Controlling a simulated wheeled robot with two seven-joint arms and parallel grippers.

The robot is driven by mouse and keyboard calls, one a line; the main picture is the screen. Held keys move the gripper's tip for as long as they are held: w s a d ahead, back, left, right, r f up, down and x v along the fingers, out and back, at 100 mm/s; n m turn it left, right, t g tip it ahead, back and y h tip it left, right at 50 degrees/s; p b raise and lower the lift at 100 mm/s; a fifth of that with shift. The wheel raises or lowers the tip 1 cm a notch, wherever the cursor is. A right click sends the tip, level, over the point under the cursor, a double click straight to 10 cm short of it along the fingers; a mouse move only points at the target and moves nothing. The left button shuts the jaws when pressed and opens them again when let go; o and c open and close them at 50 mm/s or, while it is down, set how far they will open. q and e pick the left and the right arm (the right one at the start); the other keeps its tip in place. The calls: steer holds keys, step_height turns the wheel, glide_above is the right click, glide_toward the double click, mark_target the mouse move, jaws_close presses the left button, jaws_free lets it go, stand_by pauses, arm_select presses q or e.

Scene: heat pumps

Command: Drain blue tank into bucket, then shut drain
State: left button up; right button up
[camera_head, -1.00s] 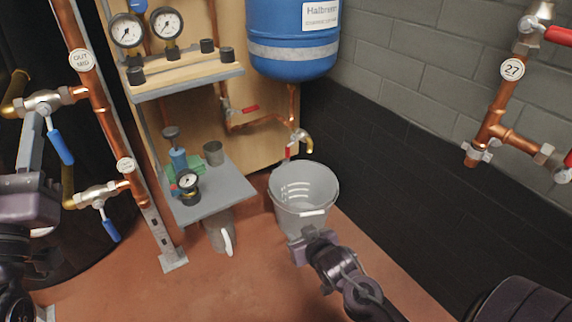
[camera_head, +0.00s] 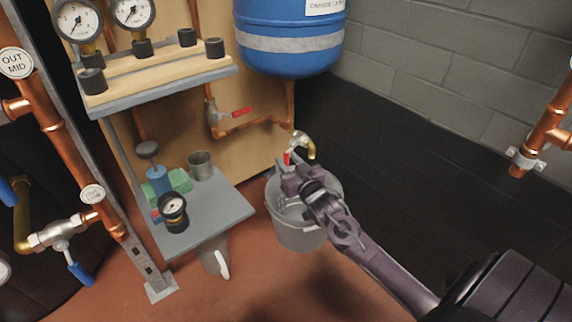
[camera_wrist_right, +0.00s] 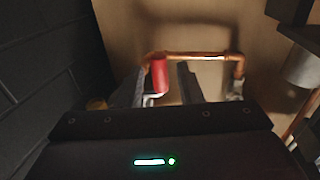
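The blue tank (camera_head: 290,60) hangs on the wall in the head view, with a copper pipe running down from it. The drain tap (camera_head: 303,143) has a brass spout and a red handle (camera_head: 287,158). The grey bucket (camera_head: 300,238) stands on the floor below the spout, partly covered by my right arm. My right gripper (camera_head: 286,172) is just below the tap, over the bucket. In the right wrist view its open fingers (camera_wrist_right: 160,88) stand on either side of the red handle (camera_wrist_right: 159,74), which shows between them. I see no water flowing. My left gripper is out of view.
A grey shelf (camera_head: 226,212) with a gauge (camera_head: 173,212) and metal cup (camera_head: 200,165) stands left of the bucket. Another red-handled valve (camera_head: 235,114) is on the pipe behind. Copper pipes stand at far left and right. A dark wall bounds the right.

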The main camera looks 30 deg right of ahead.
steer(key=shift+w+d, duration=0.1)
steer(key=shift+w, duration=0.7)
